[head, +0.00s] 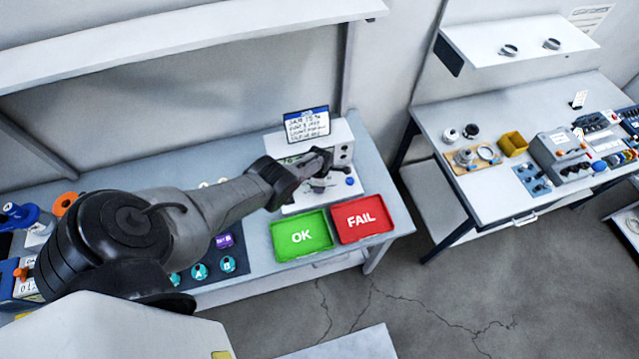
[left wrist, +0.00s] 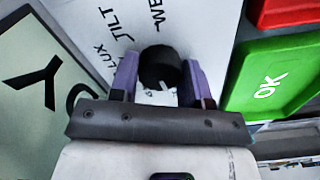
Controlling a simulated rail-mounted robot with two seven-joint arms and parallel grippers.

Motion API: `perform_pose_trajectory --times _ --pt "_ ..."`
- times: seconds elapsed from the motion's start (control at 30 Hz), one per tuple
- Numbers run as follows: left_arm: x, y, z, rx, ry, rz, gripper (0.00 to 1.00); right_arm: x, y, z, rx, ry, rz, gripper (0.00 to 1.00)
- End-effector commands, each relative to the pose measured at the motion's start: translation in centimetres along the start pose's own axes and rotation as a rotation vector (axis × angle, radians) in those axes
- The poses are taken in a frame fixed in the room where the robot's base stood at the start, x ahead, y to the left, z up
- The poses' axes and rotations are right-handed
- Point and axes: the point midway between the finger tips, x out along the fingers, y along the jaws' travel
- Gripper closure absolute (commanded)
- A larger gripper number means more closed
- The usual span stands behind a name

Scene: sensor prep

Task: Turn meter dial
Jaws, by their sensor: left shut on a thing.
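The black meter dial (left wrist: 160,66) with a white pointer mark shows in the left wrist view, on a white panel (left wrist: 205,28) with the printed words LUX, TILT and a partly cut-off WE. My left gripper (left wrist: 160,80) is shut on the dial, with one purple-grey finger on each side of it. In the head view my left gripper (head: 318,167) reaches the front of the white meter (head: 345,140) on the workbench, and the dial is hidden behind it. A small screen (head: 307,124) with handwritten-style text stands on top of the meter. My right gripper is not in view.
A green OK tray (head: 301,254) and a red FAIL tray (head: 378,231) lie just in front of the meter. They also show beside the gripper in the left wrist view. Several round teal pieces (head: 199,271) lie on a dark mat. Another bench (head: 440,115) stands at right.

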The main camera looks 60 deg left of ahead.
Motion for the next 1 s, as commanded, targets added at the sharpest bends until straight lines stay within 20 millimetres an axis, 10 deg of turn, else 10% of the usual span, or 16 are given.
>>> perform_pose_trajectory --times 0.57,0.6,1.0 --pt "-0.15 0.04 -0.03 -0.031 0.001 -0.002 0.8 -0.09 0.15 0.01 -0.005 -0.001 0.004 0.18" --pt "-0.15 0.05 -0.03 -0.031 0.001 -0.002 0.56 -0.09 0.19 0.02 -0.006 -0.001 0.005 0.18" --pt "-0.06 0.02 -0.02 -0.03 0.0 -0.001 0.31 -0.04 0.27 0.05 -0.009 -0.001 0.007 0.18"
